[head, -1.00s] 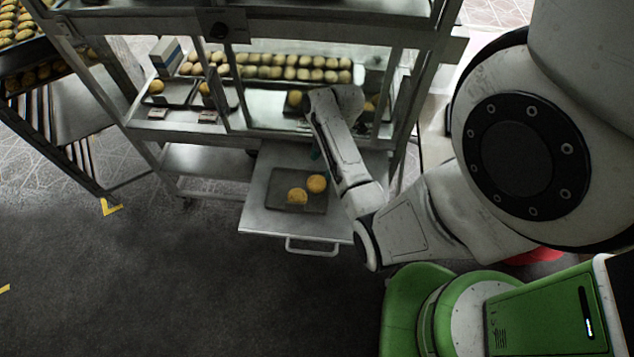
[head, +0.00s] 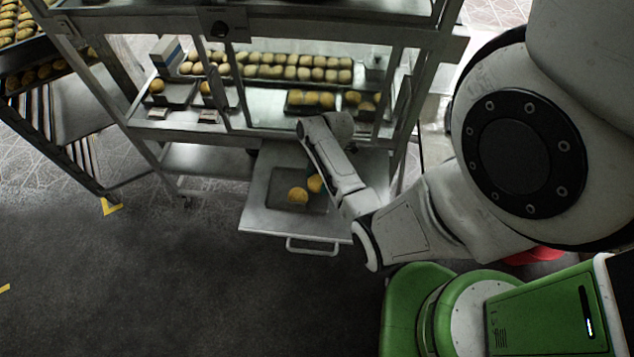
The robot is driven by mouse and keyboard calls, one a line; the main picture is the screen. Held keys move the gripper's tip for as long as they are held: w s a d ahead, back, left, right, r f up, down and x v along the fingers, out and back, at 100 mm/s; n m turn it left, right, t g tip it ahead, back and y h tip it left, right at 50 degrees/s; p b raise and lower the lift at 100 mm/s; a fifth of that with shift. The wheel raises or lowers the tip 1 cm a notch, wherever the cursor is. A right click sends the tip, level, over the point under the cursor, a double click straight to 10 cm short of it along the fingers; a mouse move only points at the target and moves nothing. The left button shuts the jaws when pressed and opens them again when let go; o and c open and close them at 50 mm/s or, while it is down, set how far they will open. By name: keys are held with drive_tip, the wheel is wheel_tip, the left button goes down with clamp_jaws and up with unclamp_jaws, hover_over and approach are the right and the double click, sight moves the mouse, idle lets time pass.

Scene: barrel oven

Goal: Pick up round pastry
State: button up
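Two round golden pastries lie on a dark square tray (head: 278,186) on the pulled-out metal shelf (head: 268,220). The front-left pastry (head: 298,196) is in clear view. The other pastry (head: 315,184) is behind and to its right, partly covered by my arm. My gripper (head: 317,170) shows only as a small dark teal patch under my forearm, just above the rear pastry. My arm hides its fingers, so I cannot tell whether it is open or touching the pastry.
The rack stands over the shelf, with a long tray of pastries (head: 290,73) and smaller trays, one holding pastries (head: 311,99). Its posts flank my arm. A shelf handle (head: 312,248) sticks out in front. Another pastry rack (head: 45,100) is at left. Open floor lies front left.

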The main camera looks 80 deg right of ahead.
drive_tip(key=c, duration=0.6)
drive_tip(key=shift+r, duration=0.15)
drive_tip(key=shift+r, duration=0.25)
wheel_tip(320, 180, up, 2)
drive_tip(key=shift+r, duration=0.1)
drive_tip(key=w+a+r, duration=0.2)
drive_tip(key=a+r, duration=0.1)
drive_tip(key=a, duration=0.1)
drive_tip(key=w+a+r, duration=0.6)
drive_tip(key=a+r, duration=0.1)
drive_tip(key=shift+a, duration=0.3)
